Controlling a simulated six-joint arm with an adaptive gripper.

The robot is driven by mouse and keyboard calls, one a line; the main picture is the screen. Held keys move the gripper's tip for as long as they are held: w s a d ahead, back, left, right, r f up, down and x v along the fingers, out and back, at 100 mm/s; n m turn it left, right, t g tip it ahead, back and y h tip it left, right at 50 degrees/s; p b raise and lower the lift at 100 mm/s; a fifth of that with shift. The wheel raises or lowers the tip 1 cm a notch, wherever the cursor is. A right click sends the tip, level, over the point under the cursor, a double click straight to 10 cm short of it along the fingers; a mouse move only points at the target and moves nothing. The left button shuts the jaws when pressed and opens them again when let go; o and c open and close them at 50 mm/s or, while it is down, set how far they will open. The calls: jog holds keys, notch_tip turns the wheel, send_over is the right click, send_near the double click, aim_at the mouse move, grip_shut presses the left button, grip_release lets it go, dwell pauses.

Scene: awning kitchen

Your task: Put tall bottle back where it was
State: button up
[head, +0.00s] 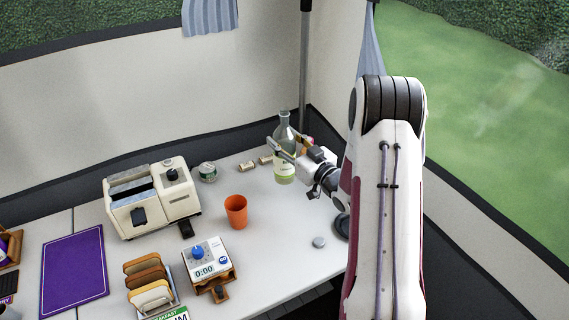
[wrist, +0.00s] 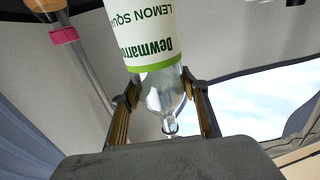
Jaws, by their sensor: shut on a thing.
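The tall bottle (head: 284,152) is clear glass with a pale green and white label and stands upright at the back right of the white table. In the wrist view the bottle (wrist: 157,40) shows its lemon squash label, with its narrow neck between the fingers. My gripper (head: 285,149) reaches it from the right and is shut on it. In the wrist view my gripper (wrist: 165,112) has a finger on each side of the bottle. Whether the bottle's base touches the table cannot be told.
An orange cup (head: 236,211), a toaster (head: 151,198), a timer (head: 207,262) and a toast rack (head: 150,285) stand further left and nearer. A small grey disc (head: 319,242) lies on the clear right part.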

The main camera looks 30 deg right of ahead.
aim_at(290, 165)
jog(key=shift+f, duration=1.7)
jog(key=shift+f, duration=2.15)
jog(key=o, duration=1.7)
jog(key=s, duration=0.4)
jog(key=s+d, duration=0.1)
jog(key=s, duration=0.7)
jog(key=shift+d, duration=0.4)
jog(key=shift+w+r, duration=0.15)
jog(key=shift+r, duration=0.05)
